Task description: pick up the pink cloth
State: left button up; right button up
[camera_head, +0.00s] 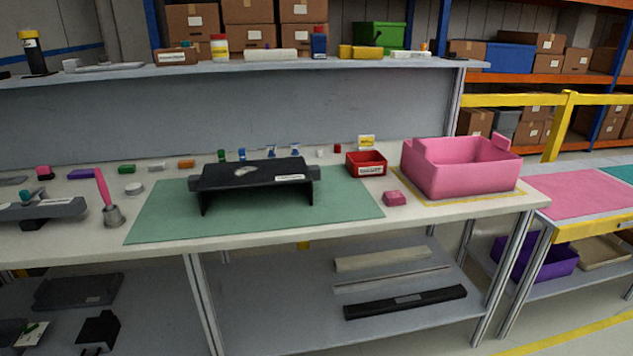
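A small pink folded piece (395,198), which looks like the pink cloth, lies on the white bench top (420,212). It is just right of the green mat's (160,225) right edge and in front of the pink bin (460,175). It is small in the picture, so its material is hard to tell. Neither of my grippers is in view, and nothing touches the pink piece.
A black dashboard module (255,180) stands on the green mat. A red tray (366,164) sits behind the pink piece. A grey device (45,212) and a cup with a pink-handled tool (112,214) stand at left. A shelf (240,65) runs above the bench.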

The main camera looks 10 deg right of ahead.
aim_at(392, 199)
jog(key=i+l+u, duration=0.15)
jog(key=l+u, duration=0.25)
jog(key=l, duration=0.55)
jog(key=l+u, duration=0.4)
jog(key=l, duration=0.6)
